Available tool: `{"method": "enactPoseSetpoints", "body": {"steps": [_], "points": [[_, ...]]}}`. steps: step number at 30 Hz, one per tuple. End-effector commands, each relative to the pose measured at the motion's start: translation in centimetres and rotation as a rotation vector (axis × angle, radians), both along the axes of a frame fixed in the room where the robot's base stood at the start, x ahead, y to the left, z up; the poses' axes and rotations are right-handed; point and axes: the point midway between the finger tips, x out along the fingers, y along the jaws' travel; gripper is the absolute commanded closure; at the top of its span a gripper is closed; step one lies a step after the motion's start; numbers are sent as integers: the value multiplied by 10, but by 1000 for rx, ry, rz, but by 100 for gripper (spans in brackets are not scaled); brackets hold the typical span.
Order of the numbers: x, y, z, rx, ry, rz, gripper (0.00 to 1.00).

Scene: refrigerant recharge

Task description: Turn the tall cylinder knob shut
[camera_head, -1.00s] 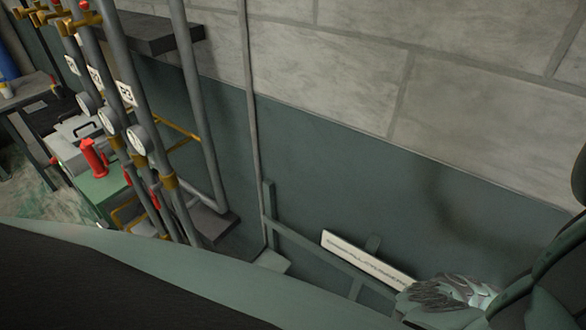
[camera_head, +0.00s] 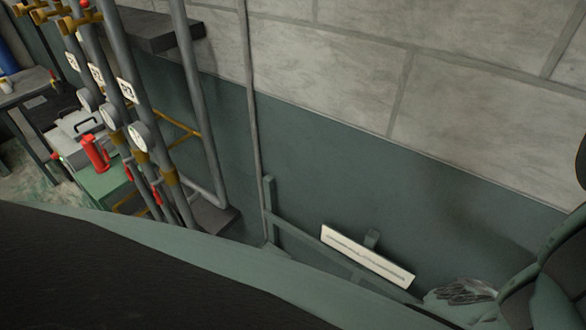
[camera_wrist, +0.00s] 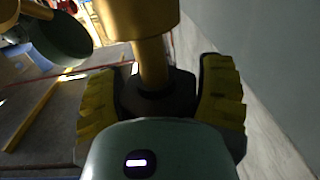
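In the wrist view, my gripper (camera_wrist: 160,78) has its two yellow ridged fingers spread wide, one on each side of a brass stem (camera_wrist: 150,58). A wider brass part (camera_wrist: 138,17) sits at the top of that stem. A dark round piece (camera_wrist: 157,92) lies between the fingers at the stem's lower end; I cannot tell whether it is the knob or whether the fingers touch it. The tall cylinder cannot be made out in the head view. There, a grey ridged shape (camera_head: 463,291) at the lower right is partly hidden by my arm.
Vertical grey pipes with white gauges (camera_head: 140,137) stand at the left. A white sign (camera_head: 366,256) is low by the wall. In the wrist view, a pale wall (camera_wrist: 262,60) is close on the right.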

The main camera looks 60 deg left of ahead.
Motion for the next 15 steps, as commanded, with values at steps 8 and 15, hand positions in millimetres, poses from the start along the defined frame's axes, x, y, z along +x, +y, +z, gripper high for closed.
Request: {"method": "enactPoseSetpoints", "body": {"steps": [8,15], "points": [[0,0,0,-1,0,-1,65],[0,0,0,-2,0,-1,89]]}}
